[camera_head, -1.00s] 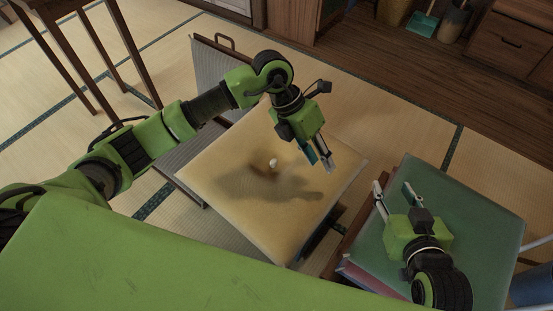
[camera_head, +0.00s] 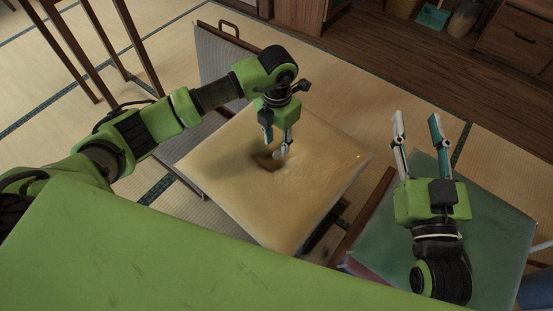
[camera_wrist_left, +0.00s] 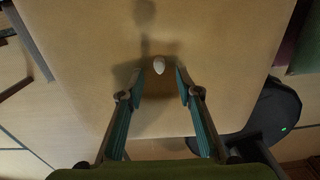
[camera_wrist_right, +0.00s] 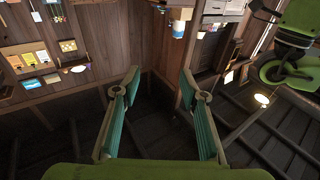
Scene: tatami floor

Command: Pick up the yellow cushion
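The yellow cushion (camera_head: 320,175) is a large square pad lying flat on a low seat, with a dark dimple near its middle. It fills much of the left wrist view (camera_wrist_left: 220,60). A small white egg-shaped thing (camera_wrist_left: 159,65) sits on it near the dimple. My left gripper (camera_head: 278,148) is above the cushion's middle, pointing down. In the left wrist view its fingers (camera_wrist_left: 164,88) are apart with nothing between them, and the white thing is just beyond their tips. My right gripper (camera_head: 416,118) is open and empty above the green cushion, fingers pointing away.
A green cushion (camera_head: 490,220) lies at the right, on a reddish one. A grey panel (camera_head: 222,70) with a wooden frame stands behind the yellow cushion. A wooden stool or table (camera_head: 95,45) is at upper left. Tatami floor (camera_head: 390,100) is open behind, with wooden drawers (camera_head: 515,40) at far right.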

